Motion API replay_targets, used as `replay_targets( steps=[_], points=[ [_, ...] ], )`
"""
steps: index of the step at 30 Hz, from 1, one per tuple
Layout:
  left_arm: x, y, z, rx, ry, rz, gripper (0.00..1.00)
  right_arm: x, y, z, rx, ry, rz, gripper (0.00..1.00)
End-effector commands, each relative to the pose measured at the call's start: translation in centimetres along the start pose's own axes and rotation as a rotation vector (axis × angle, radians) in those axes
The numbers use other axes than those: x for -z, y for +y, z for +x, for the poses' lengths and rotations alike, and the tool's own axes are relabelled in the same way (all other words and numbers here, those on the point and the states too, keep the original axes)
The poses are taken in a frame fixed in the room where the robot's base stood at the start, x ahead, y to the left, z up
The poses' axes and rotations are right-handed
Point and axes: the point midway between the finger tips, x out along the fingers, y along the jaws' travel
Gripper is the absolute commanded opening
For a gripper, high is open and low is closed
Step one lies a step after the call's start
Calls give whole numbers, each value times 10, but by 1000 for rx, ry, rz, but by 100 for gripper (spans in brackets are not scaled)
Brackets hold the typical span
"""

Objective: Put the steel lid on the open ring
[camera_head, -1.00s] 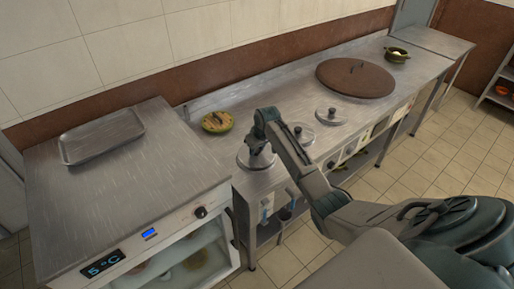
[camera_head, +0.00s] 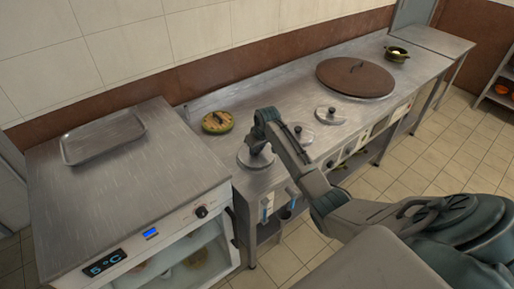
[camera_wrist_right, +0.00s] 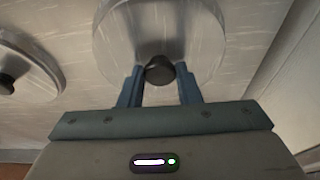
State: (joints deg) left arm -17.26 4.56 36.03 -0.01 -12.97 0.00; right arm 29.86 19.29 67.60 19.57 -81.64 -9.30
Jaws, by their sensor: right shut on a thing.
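My right gripper (camera_head: 257,146) is shut on the dark knob of a round steel lid (camera_head: 254,160) at the near left end of the steel counter. In the right wrist view both fingers (camera_wrist_right: 160,84) stand on either side of the knob (camera_wrist_right: 159,71), with the shiny lid (camera_wrist_right: 160,25) beyond it. The lid looks level and low over the counter; I cannot tell whether it touches. No open ring shows; any ring under the lid is hidden. My left gripper is not in view.
Two more steel lids (camera_head: 300,133) (camera_head: 330,116) lie farther along the counter. A large brown lid (camera_head: 355,78) and a small pot (camera_head: 396,54) are beyond. A yellow-green round item (camera_head: 217,122) sits by the wall. A tray (camera_head: 102,137) lies on the fridge top (camera_head: 130,190).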

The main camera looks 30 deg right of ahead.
Motion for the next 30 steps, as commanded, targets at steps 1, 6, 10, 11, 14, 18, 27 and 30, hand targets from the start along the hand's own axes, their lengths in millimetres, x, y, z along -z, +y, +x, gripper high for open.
replay_targets(
  steps=[1, 6, 10, 11, 14, 18, 27, 30],
  points=[
    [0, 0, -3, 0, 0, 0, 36, 0, 0, -1, 0, -1, 0, 5],
    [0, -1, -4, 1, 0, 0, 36, 0, 0, 0, 0, 0, 0, 5],
    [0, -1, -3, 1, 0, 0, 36, 0, 0, 0, 0, 0, 0, 5],
    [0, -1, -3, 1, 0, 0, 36, 0, 0, 0, 0, 0, 0, 5],
    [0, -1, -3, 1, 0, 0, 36, 0, 0, 0, 0, 0, 0, 5],
    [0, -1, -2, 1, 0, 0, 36, -1, 0, 2, 0, 0, 0, 5],
    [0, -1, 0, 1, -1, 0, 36, -2, 0, 8, 0, 1, 0, 5],
    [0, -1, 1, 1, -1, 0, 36, -3, 0, 10, 0, 1, 0, 5]
  ],
)
